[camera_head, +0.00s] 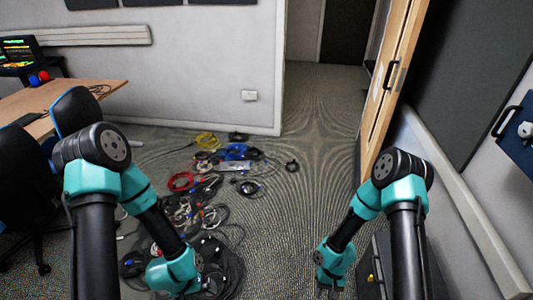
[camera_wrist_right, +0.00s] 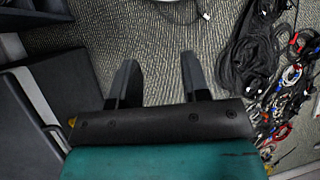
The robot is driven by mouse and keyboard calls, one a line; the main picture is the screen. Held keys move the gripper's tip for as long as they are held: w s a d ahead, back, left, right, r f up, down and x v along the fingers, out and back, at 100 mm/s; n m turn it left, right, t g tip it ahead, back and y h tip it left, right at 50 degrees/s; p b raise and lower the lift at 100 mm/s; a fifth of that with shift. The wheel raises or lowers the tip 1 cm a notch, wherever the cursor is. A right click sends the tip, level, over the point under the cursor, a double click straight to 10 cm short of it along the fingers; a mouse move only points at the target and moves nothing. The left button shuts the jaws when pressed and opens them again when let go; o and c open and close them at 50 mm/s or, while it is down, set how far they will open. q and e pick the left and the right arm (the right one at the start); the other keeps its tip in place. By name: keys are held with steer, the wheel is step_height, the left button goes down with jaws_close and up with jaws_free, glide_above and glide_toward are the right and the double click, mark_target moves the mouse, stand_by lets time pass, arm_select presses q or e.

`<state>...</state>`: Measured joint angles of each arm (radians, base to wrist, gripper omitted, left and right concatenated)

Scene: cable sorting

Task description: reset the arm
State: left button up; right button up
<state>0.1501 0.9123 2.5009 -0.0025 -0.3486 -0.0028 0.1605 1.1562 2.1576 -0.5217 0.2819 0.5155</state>
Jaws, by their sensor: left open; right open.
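My right arm reaches down at the right in the head view, and its gripper (camera_head: 328,292) is at the bottom edge. In the right wrist view the gripper (camera_wrist_right: 160,80) is open, its two dark fingers apart with only carpet between them. My left arm reaches down over the cable pile, and its gripper (camera_head: 188,291) is open at the bottom edge, its fingers hard to make out against the dark cables. The coiled cables (camera_head: 205,215) lie on the carpet in black, red, blue and yellow. Black coils also show in the right wrist view (camera_wrist_right: 245,50).
A wooden desk (camera_head: 95,85) and dark chairs (camera_head: 15,175) stand at the left. A wooden door (camera_head: 385,85) and a wall with a rail (camera_head: 465,210) are at the right. A dark case (camera_head: 375,270) stands beside my right arm. Carpet between the arms is mostly clear.

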steer(key=s+d+r+m+t+y, duration=0.1)
steer(key=s+r+t, duration=0.2)
steer(key=r, duration=0.7)
steer(key=t, duration=0.2)
steer(key=shift+t, duration=0.4)
steer(key=shift+s, duration=0.1)
steer(key=shift+c, duration=0.3)
stand_by(0.8)
